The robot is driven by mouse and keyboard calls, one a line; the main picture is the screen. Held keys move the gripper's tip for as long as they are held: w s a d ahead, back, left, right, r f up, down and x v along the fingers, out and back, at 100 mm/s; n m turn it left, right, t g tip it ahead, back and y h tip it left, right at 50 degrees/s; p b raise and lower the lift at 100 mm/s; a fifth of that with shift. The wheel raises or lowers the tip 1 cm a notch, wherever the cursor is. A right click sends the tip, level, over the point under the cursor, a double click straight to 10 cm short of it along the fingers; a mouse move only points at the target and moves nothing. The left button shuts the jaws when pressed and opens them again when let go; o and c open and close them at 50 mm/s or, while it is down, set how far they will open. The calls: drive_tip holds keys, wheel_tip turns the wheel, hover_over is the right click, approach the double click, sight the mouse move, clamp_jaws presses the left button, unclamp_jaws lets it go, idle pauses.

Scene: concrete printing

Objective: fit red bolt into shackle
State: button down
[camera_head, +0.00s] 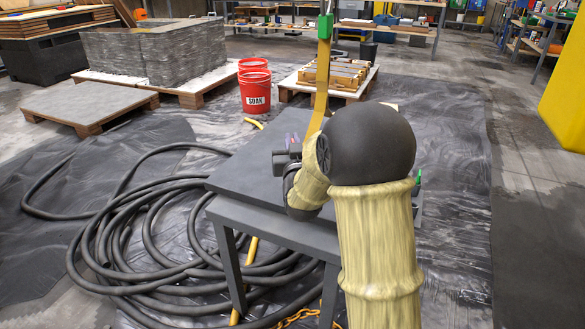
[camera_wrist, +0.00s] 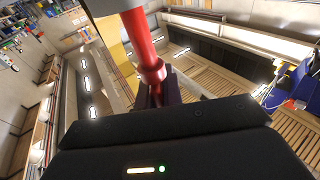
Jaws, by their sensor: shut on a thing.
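My gripper (camera_wrist: 158,92) is shut on the red bolt (camera_wrist: 142,45) in the wrist view. The bolt's collar sits just past the dark fingers, and its shaft runs up to the top edge. A grey piece (camera_wrist: 105,7) is at the bolt's far end, cut off by the frame; I cannot tell whether it is the shackle or whether the bolt is inside it. In the head view the dark wrist and gripper hang over the grey table (camera_head: 235,180), partly hidden by my arm. A yellow strap (camera_head: 322,85) hangs beside my arm from a green fitting (camera_head: 325,27).
Black hose (camera_head: 120,225) lies coiled on the plastic-covered floor left of the table. Red buckets (camera_head: 255,92) and a pallet (camera_head: 340,78) stand behind. An orange chain (camera_head: 300,316) lies below the table. A yellow body (camera_head: 567,90) rises at far right.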

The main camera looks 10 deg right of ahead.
drive_tip(key=shift+r+p, duration=0.45)
drive_tip(key=shift+r, duration=0.45)
drive_tip(key=shift+w, duration=0.1)
drive_tip(key=shift+f+b, duration=2.2)
drive_tip(key=shift+r, duration=0.15)
drive_tip(key=shift+r+p, duration=1.35)
drive_tip(key=shift+r, duration=0.7)
